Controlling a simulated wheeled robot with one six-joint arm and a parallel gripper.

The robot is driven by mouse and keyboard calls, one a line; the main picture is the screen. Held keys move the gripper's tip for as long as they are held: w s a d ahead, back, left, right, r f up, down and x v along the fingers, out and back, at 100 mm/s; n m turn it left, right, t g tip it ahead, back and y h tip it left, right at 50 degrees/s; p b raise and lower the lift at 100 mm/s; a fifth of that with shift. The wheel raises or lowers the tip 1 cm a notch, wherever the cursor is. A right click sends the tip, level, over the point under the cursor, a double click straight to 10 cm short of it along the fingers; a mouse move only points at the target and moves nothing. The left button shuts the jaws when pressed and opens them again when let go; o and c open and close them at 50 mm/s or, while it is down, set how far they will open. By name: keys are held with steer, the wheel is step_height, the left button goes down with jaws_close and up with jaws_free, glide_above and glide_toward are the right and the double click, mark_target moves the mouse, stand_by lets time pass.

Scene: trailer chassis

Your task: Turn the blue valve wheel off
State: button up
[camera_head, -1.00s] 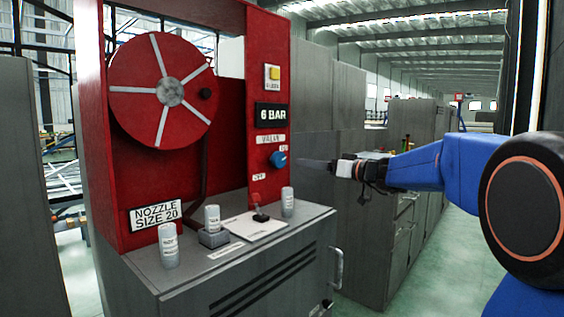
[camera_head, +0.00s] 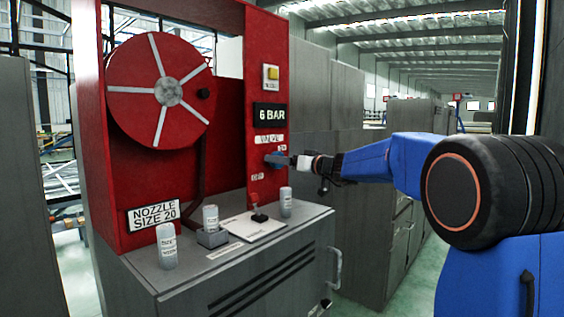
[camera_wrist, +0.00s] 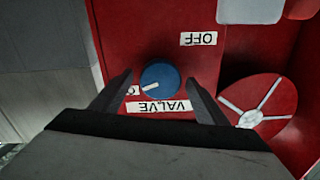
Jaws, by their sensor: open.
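The blue valve wheel (camera_wrist: 160,79) is a small round knob on the red panel, with a white pointer mark. In the wrist view, which shows the labels upside down, the mark points toward the partly hidden label (camera_wrist: 133,90) beside the knob, away from the OFF label (camera_wrist: 198,38). My gripper (camera_wrist: 157,92) is open, with one dark finger on each side of the knob; I cannot tell whether they touch it. In the head view the gripper (camera_head: 292,160) is at the panel and partly covers the valve wheel (camera_head: 274,157).
A red hose reel (camera_head: 190,125) is left of the valve. Below, a grey cabinet (camera_head: 290,240) holds several grey cylinders and a small lever (camera_head: 259,214). A yellow button (camera_head: 271,73) and a 6 BAR sign (camera_head: 270,115) are above the valve.

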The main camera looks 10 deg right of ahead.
steer(key=c, duration=1)
steer(key=shift+c, duration=0.2)
